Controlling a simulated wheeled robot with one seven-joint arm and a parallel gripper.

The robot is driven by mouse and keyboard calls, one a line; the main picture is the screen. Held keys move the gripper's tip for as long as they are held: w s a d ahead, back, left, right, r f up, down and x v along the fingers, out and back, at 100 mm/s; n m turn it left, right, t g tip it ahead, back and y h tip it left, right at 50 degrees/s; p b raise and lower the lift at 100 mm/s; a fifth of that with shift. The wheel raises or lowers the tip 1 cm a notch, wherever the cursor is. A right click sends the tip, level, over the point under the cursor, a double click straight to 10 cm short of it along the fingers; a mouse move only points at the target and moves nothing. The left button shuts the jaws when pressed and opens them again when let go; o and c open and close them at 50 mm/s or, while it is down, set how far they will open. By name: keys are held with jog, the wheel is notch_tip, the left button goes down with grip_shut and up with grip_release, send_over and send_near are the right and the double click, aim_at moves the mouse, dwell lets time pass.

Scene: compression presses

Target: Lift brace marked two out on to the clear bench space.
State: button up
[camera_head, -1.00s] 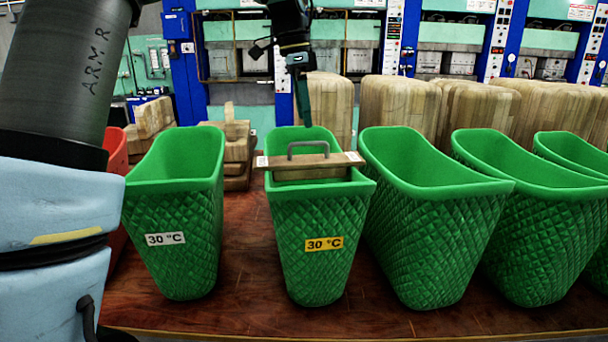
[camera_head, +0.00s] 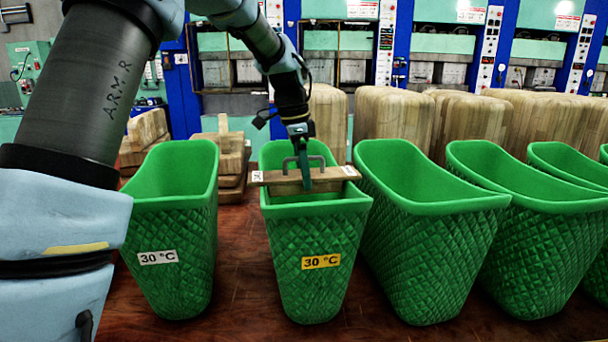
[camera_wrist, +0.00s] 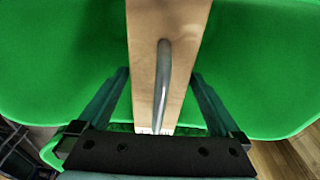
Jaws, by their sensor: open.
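The brace (camera_head: 338,177) is a wooden bar with a grey metal handle (camera_head: 318,158) on top. It lies across the rim of a green basket (camera_head: 318,240) with a yellow 30 °C label. Small white labels sit at its ends, too small to read. My gripper (camera_head: 305,183) is at the handle, pointing down. In the wrist view, its open fingers (camera_wrist: 160,74) lie on either side of the brace (camera_wrist: 143,28) and its handle (camera_wrist: 164,65), with gaps showing. The gripper partly hides the handle in the head view.
A green basket with a white 30 °C label (camera_head: 170,235) stands on the left; another (camera_head: 425,255) stands close on the right, with more beyond. Stacked wooden pieces (camera_head: 230,150) and wooden blocks (camera_head: 395,120) stand behind. Bare bench (camera_head: 240,285) shows between the baskets.

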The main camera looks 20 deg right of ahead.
jog(key=shift+d+f, duration=0.1)
jog(key=shift+f, duration=0.7)
jog(key=shift+c, duration=0.2)
grip_shut()
